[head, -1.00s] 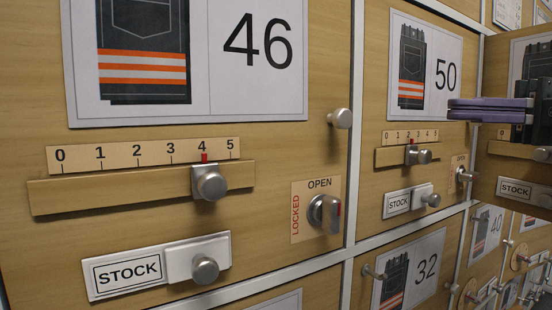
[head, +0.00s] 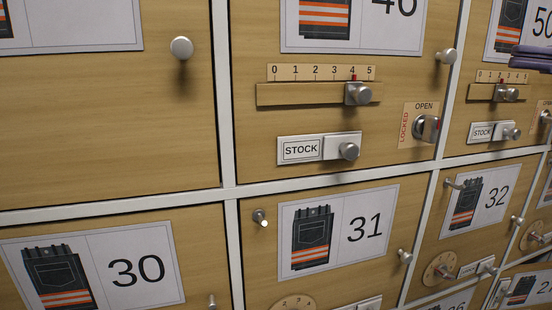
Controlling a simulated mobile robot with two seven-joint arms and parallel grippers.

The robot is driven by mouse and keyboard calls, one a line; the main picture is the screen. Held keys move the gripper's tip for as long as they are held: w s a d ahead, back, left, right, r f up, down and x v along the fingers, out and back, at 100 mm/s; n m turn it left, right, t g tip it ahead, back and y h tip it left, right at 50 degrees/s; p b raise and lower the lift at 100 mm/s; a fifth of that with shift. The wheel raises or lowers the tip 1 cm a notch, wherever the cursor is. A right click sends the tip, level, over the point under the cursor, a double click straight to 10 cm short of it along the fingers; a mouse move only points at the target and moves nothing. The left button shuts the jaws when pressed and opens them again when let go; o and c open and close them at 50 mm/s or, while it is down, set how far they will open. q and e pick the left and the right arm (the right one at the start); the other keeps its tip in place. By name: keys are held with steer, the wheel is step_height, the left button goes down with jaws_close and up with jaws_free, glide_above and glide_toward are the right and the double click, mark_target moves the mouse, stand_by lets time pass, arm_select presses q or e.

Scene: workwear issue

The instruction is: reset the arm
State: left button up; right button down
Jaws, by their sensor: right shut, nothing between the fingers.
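My right gripper (head: 533,58) shows only in part at the right edge of the head view, in front of the locker marked 50. Its purple fingers are shut with nothing between them, and they point left. The rest of that arm is cut off by the frame. My left gripper is not in view.
Wooden locker doors fill the view. The 46 door has a slider knob (head: 358,93) at 4, a STOCK plate (head: 302,149) and a lock knob (head: 427,127). Doors with a 30 card (head: 135,272), a 31 card (head: 365,227) and a 32 card (head: 497,196) sit below. Round knobs (head: 181,47) stick out.

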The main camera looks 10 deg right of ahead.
steer(key=w+f+m+t+h, duration=0.2)
steer(key=m+t, duration=0.1)
steer(key=w+f+m+t+h, duration=0.1)
steer(key=w+m+t+h, duration=0.2)
steer(key=w+f+m+t+h, duration=0.2)
steer(key=w, duration=0.1)
steer(key=shift+w+a+f+m+t+h, duration=0.1)
steer(key=shift+a+f+m+t+h, duration=0.2)
steer(key=shift+m+t, duration=0.1)
steer(key=s+d+f+m+g+h, duration=0.2)
steer(key=s+f+m+h, duration=0.4)
steer(key=f+m+h, duration=0.45)
steer(key=s+f+m+g+h, duration=0.2)
steer(key=s+f+g, duration=0.25)
steer(key=s, duration=0.65)
steer(key=s+f+m+g+h, duration=0.2)
steer(key=s+f+g, duration=0.25)
steer(key=s, duration=0.75)
steer(key=s+a+f+m+g+y, duration=0.1)
steer(key=a+f+m+y, duration=0.15)
steer(key=a, duration=0.55)
steer(key=s+a+f+m+g+y, duration=0.1)
steer(key=a+m+y, duration=0.2)
steer(key=a, duration=0.4)
step_height(320, 180, up, 80)
steer(key=a+p, duration=0.1)
steer(key=p, duration=7.9)
